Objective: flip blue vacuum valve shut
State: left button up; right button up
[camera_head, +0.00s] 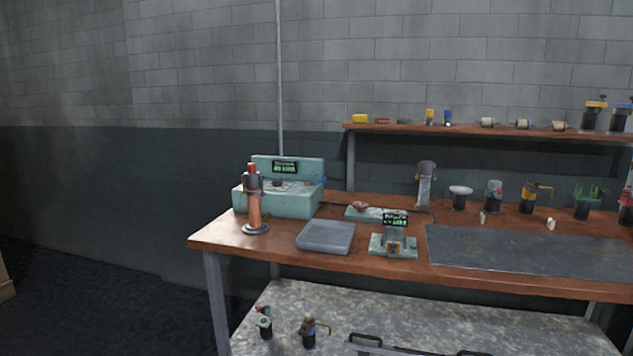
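A small blue part (320,180), which looks like the blue valve handle, sticks out at the right side of the pale green machine (285,204). The machine stands at the back left of the wooden workbench and has a dark display with green text on its raised back panel. The handle is too small to tell how it is turned. Neither of my grippers shows in the head view.
An orange and grey cylinder on a stand (254,214) stands before the machine's left side. A grey tray (326,250), a small green device (393,245) and a dark slab (530,254) lie rightward. Several tools stand behind. A shelf (480,130) hangs above.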

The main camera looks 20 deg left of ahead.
aim_at(323, 178)
jog(key=i+z, duration=0.15)
jog(key=i, duration=0.35)
jog(key=i+j+z, duration=0.15)
jog(key=i, duration=0.4)
jog(key=i+j+z, duration=0.15)
jog(key=i, duration=0.35)
jog(key=i+j+z, duration=0.15)
jog(key=i+j, duration=0.15)
jog(key=i, duration=0.2)
